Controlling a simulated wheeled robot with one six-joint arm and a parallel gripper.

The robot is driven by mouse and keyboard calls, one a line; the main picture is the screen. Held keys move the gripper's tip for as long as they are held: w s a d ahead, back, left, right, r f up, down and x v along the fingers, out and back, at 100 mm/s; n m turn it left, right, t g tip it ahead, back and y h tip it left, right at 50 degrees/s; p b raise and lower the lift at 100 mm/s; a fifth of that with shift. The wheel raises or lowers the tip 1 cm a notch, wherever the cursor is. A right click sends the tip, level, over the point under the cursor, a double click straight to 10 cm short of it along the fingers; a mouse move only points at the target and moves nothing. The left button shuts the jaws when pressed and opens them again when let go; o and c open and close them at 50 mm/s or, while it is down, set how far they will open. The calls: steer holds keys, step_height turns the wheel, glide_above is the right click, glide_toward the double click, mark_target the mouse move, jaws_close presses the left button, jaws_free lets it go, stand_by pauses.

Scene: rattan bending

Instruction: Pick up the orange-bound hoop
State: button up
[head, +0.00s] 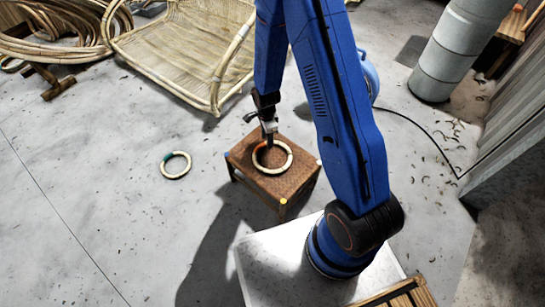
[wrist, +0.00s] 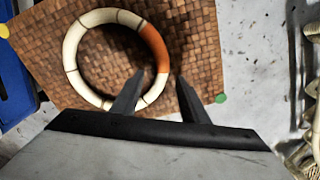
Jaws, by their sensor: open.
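The orange-bound hoop (head: 274,172) is a cream ring with one orange-wrapped stretch. It lies flat on a woven brown stool top (head: 300,183). In the wrist view the hoop (wrist: 73,50) fills the upper left, its orange binding on the right side. My gripper (wrist: 159,76) is open, with its left fingertip over the inside of the ring and its right fingertip outside it, the rim showing between them near the orange part. In the head view my gripper (head: 268,144) is above the hoop's back edge. Whether the fingers touch the hoop I cannot tell.
A second cream hoop with a green binding (head: 176,177) lies on the floor left of the stool. A rattan chair frame (head: 180,45) and coiled rattan (head: 60,45) stand behind. A grey cylinder (head: 455,50) stands at back right.

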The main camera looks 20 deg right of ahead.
steer(key=shift+f, duration=0.65)
jaws_close()
